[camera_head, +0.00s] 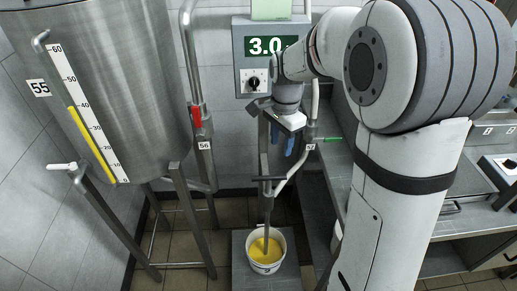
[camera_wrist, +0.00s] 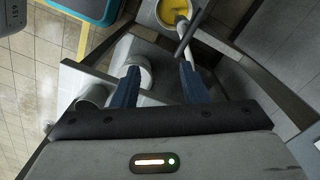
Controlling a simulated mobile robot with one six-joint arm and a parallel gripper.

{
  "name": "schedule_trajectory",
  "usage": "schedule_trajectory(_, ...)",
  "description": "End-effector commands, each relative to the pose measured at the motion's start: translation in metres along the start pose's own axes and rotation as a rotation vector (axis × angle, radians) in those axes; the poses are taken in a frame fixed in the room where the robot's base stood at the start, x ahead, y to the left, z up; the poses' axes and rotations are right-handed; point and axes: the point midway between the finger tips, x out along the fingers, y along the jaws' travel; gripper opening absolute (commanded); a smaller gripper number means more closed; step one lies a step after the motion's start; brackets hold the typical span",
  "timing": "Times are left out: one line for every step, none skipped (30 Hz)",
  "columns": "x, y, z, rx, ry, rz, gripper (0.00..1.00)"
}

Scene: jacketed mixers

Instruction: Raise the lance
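The lance (camera_head: 267,220) appears to be the upright metal tube that runs down into a white bucket (camera_head: 264,267) of yellow liquid. A short dark crossbar (camera_head: 268,179) sits partway up it. My gripper (camera_head: 282,140) hangs just right of the tube's upper part, with blue fingers pointing down. In the wrist view the two blue fingers (camera_wrist: 159,86) stand wide apart, and nothing is clearly held between them. There the yellow-filled bucket (camera_wrist: 174,12) is at the top, with a dark bar and pale tube (camera_wrist: 186,47) reaching toward the right finger. Contact with the tube cannot be told.
A steel vessel (camera_head: 110,75) with a level scale and tag 55 stands on legs at left. A control box (camera_head: 256,82) reads about 3.0. Valved pipes tagged 56 (camera_head: 204,146) and 57 (camera_head: 310,148) stand close by. A steel bench (camera_head: 468,210) is at right.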

Motion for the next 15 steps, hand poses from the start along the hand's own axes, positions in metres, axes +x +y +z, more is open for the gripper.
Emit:
schedule_trajectory(0.024, -0.018, -0.003, 0.077, -0.014, 0.030, 0.40)
schedule_trajectory(0.033, -0.028, -0.003, 0.126, -0.019, 0.045, 0.40)
schedule_trajectory(0.046, -0.039, -0.004, 0.189, -0.024, 0.064, 0.40)
schedule_trajectory(0.056, -0.047, -0.005, 0.235, -0.027, 0.077, 0.40)
schedule_trajectory(0.065, -0.054, -0.006, 0.277, -0.029, 0.090, 0.40)
schedule_trajectory(0.076, -0.062, -0.006, 0.329, -0.031, 0.106, 0.40)
schedule_trajectory(0.084, -0.068, -0.006, 0.365, -0.031, 0.117, 0.40)
schedule_trajectory(0.091, -0.073, -0.006, 0.396, -0.032, 0.127, 0.40)
schedule_trajectory(0.099, -0.078, -0.006, 0.433, -0.032, 0.139, 0.40)
schedule_trajectory(0.104, -0.082, -0.006, 0.457, -0.031, 0.145, 0.40)
schedule_trajectory(0.109, -0.085, -0.006, 0.479, -0.030, 0.152, 0.40)
schedule_trajectory(0.114, -0.088, -0.006, 0.501, -0.029, 0.158, 0.40)
schedule_trajectory(0.117, -0.089, -0.006, 0.514, -0.029, 0.161, 0.40)
schedule_trajectory(0.119, -0.090, -0.006, 0.525, -0.029, 0.164, 0.40)
schedule_trajectory(0.122, -0.091, -0.006, 0.534, -0.028, 0.167, 0.40)
